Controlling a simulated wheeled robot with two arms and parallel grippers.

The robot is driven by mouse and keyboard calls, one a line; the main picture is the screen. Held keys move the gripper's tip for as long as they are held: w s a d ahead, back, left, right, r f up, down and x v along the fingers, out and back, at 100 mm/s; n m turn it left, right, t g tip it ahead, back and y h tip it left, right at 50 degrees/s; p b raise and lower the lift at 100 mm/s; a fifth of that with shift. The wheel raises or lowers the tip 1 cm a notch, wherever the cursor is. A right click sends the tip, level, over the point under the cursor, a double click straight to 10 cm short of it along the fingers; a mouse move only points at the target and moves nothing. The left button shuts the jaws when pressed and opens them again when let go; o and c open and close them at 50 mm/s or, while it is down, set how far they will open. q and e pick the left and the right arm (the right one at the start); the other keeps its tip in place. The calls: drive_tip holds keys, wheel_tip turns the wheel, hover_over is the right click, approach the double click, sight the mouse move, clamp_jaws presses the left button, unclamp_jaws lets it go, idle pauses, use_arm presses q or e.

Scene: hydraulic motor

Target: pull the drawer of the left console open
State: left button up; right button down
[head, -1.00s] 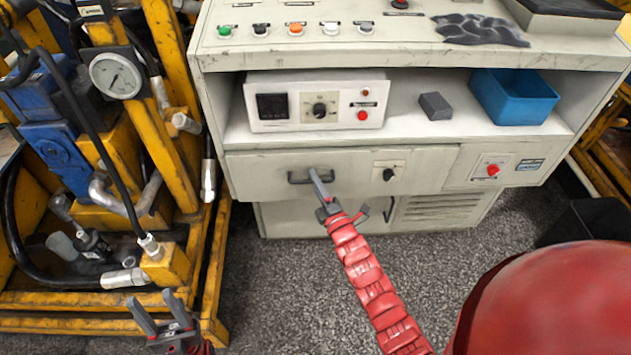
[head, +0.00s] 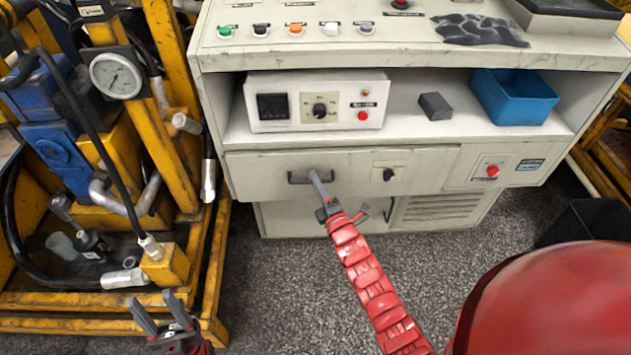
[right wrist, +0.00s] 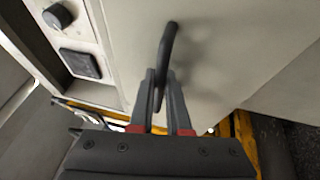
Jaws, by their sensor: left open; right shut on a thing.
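The pale grey console (head: 215,120) stands ahead. Its drawer (head: 345,165) is a wide front with a dark bar handle (head: 298,178) at its left; the front looks flush with the console. My right gripper (head: 316,178) is at the handle. In the right wrist view the dark handle (right wrist: 167,45) passes between the fingers of the right gripper (right wrist: 161,75), which is shut on it. My left gripper (head: 158,311) is open and empty, low at the left and away from the console.
A yellow frame (head: 205,250) with hoses and a gauge (head: 117,76) stands to the left. A control box (head: 315,100), a grey block (head: 435,106) and a blue bin (head: 515,97) sit on the shelf above the drawer. The floor (head: 290,290) before the console is clear.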

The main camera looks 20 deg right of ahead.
drive_tip(key=shift+s, duration=0.15)
idle(0.7)
drive_tip(key=s+a+b, duration=0.1)
drive_tip(key=s+a, duration=0.2)
drive_tip(key=s, duration=0.8)
drive_tip(key=s+a+b, duration=0.1)
drive_tip(key=s+a, duration=0.2)
drive_tip(key=s, duration=0.8)
drive_tip(key=shift+a, duration=0.2)
drive_tip(key=c, duration=1.2)
unclamp_jaws()
drive_tip(key=shift+o, duration=0.2)
